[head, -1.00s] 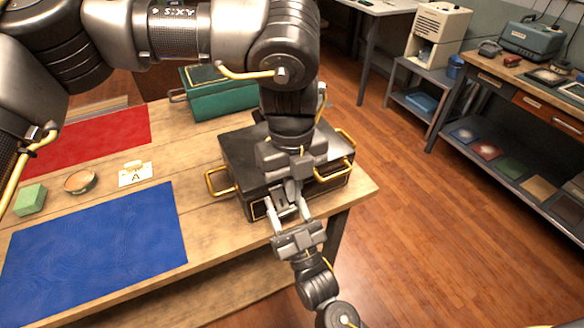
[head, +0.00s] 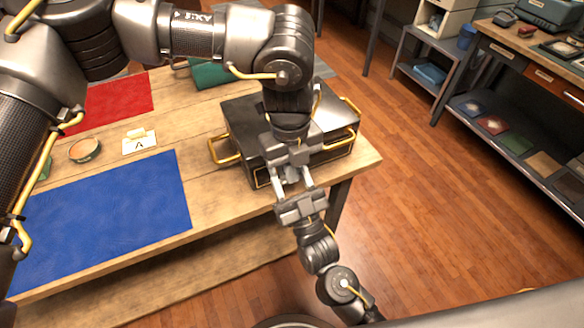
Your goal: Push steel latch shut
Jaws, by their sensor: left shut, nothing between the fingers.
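A black case (head: 237,125) with brass handles stands at the right end of the wooden table, its lid down. The steel latch on its front cannot be made out; my grippers cover that area. My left gripper (head: 291,175) points down at the front of the case and is shut and empty. Whether it touches the latch cannot be told. My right gripper (head: 294,186) comes up from below, its two pale fingers apart, close under the left one at the same front face. I see nothing clearly held between them.
A blue mat (head: 110,220), a red mat (head: 118,103), a round tin (head: 85,150) and a card marked A (head: 139,142) lie on the table (head: 215,190). A teal box (head: 210,75) is behind, partly hidden by my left arm. Open floor (head: 440,230) lies to the right.

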